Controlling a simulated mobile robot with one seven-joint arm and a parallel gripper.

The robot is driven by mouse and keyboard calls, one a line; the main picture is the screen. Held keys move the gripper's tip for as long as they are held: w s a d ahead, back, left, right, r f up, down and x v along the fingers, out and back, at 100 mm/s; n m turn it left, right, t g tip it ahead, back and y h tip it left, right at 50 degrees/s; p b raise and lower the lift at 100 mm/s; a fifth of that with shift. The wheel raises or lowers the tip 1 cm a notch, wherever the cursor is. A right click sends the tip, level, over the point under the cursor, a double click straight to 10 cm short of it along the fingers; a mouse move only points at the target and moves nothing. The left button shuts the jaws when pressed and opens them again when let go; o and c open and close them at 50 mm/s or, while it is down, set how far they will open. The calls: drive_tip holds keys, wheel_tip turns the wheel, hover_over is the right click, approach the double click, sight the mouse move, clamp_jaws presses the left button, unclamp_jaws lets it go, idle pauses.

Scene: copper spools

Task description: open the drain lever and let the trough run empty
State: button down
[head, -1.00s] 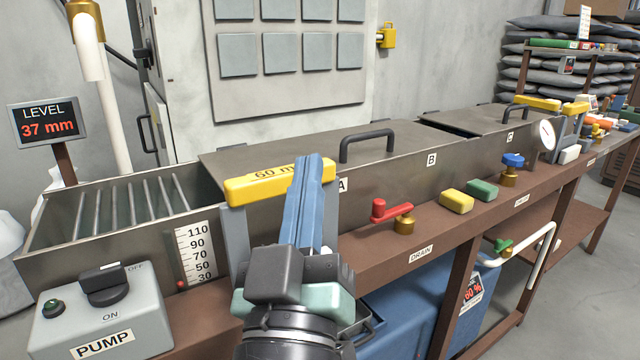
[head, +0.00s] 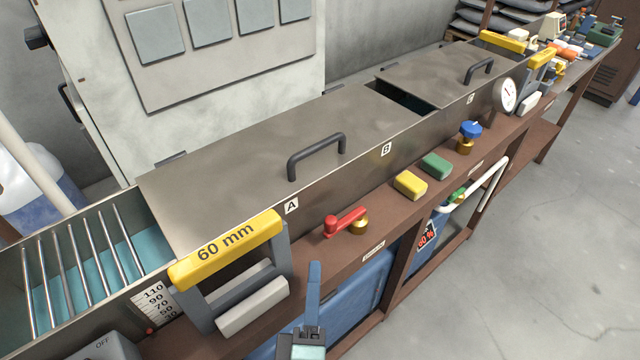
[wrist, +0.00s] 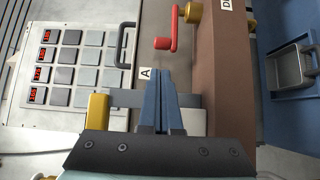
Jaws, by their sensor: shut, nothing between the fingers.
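The drain lever (head: 347,221) is red with a knob at its left end, on a brass valve (head: 361,227). It lies roughly along the trough front, above the drain label (head: 374,251). It also shows in the wrist view (wrist: 172,32), ahead of the fingertips. The trough (head: 338,188) is long grey metal with lids. Blue-green liquid (head: 152,243) shows at its open left end below metal bars. My gripper (head: 314,268) is shut and empty, with blue fingers, in front of the bench edge below the lever. In the wrist view the fingers (wrist: 162,74) are together, apart from the lever.
A yellow-topped 60 mm block (head: 226,246) on grey uprights stands left of the lever. A yellow block (head: 410,185), a green block (head: 436,166) and a blue-handled valve (head: 468,132) are to its right. A blue bin (head: 350,300) is below. The floor at right is clear.

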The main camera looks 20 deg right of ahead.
sight(346, 216)
drive_tip(key=shift+s+r, duration=0.1)
drive_tip(key=shift+s, duration=0.1)
drive_tip(key=p+x, duration=0.3)
drive_tip(key=x, duration=0.7)
drive_tip(key=shift+s+n+t+y+p, duration=0.2)
drive_tip(key=shift+n+y+p, duration=0.25)
drive_tip(key=shift+y, duration=0.15)
drive_tip(key=shift+s+n+t+y+p, duration=0.2)
drive_tip(key=shift+n+y+p, duration=0.25)
drive_tip(key=shift+y, duration=0.15)
idle(0.6)
